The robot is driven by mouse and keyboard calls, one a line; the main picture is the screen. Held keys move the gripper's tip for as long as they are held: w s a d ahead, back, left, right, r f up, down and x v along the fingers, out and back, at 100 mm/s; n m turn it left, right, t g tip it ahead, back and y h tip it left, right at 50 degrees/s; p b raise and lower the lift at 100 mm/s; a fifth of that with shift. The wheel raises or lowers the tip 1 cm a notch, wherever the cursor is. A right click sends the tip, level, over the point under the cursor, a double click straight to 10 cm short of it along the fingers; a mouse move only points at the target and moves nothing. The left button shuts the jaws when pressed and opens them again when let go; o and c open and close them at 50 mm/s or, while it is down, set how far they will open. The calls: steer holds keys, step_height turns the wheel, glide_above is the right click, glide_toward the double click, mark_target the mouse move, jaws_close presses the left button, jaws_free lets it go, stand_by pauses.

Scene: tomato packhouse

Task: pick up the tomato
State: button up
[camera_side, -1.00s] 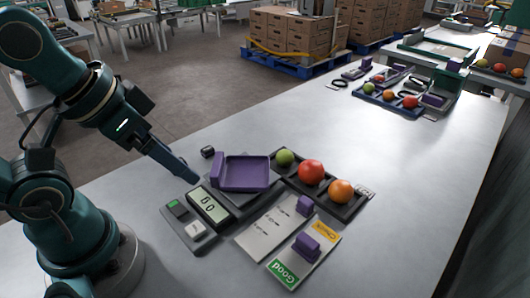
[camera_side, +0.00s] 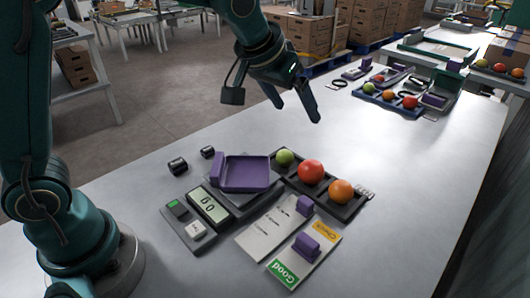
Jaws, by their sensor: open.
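A red tomato (camera_side: 311,172) sits in the middle of a dark tray (camera_side: 349,208). A green tomato (camera_side: 284,158) sits at the tray's left end, and an orange tomato (camera_side: 341,191) sits at its right end. My gripper (camera_side: 298,112) is open and empty, in the air above and behind the tray. Its fingers point down and to the right, apart from all three tomatoes.
Left of the tray is a scale with a purple pan (camera_side: 245,174) and a display (camera_side: 208,207). Two small black cylinders (camera_side: 178,166) stand behind it. Cards with purple blocks (camera_side: 305,246) lie in front. A blue tray (camera_side: 388,101) with more tomatoes is farther back.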

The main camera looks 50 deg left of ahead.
glide_above(311, 164)
steer(key=s+a, duration=0.1)
steer(key=shift+g, duration=0.4)
step_height(311, 164, down, 5)
steer(key=shift+s+f, duration=0.15)
steer(key=shift+m+g, duration=0.4)
steer(key=shift+g, duration=0.3)
steer(key=f, duration=0.3)
steer(key=d+f, duration=0.1)
steer(key=f, duration=0.1)
steer(key=shift+s+f, duration=0.15)
steer(key=shift+f, duration=0.2)
steer(key=shift+x, duration=2.3)
steer(key=c, duration=0.7)
